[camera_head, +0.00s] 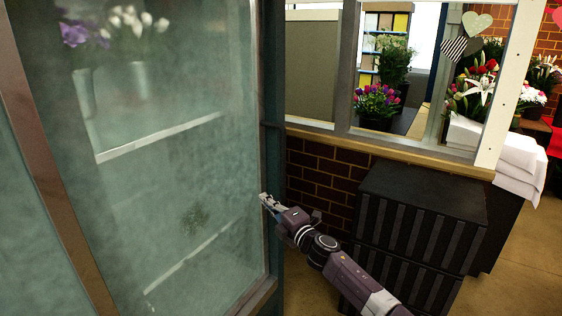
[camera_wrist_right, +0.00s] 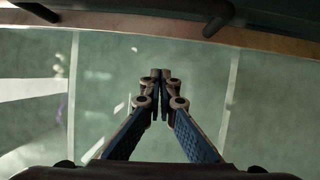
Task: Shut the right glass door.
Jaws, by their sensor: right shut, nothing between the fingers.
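The right glass door (camera_head: 185,185) fills the left half of the head view as a tall, misty greenish pane in a dark frame. Flowers and pale shelf edges show blurred through it. My right gripper (camera_head: 266,202) is shut and empty at the pane's right edge, in front of the dark upright. In the right wrist view the fingers (camera_wrist_right: 160,76) are together and point at the glass pane (camera_wrist_right: 190,60). I cannot tell whether they touch it, or whether the door is fully shut. My left gripper is out of view.
A black ribbed cabinet (camera_head: 415,225) stands right of my right arm by a brick wall (camera_head: 325,178). A wooden ledge (camera_head: 400,150) runs above it under the window frames. A white cloth (camera_head: 520,165) hangs at the right. Bare floor (camera_head: 515,280) shows lower right.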

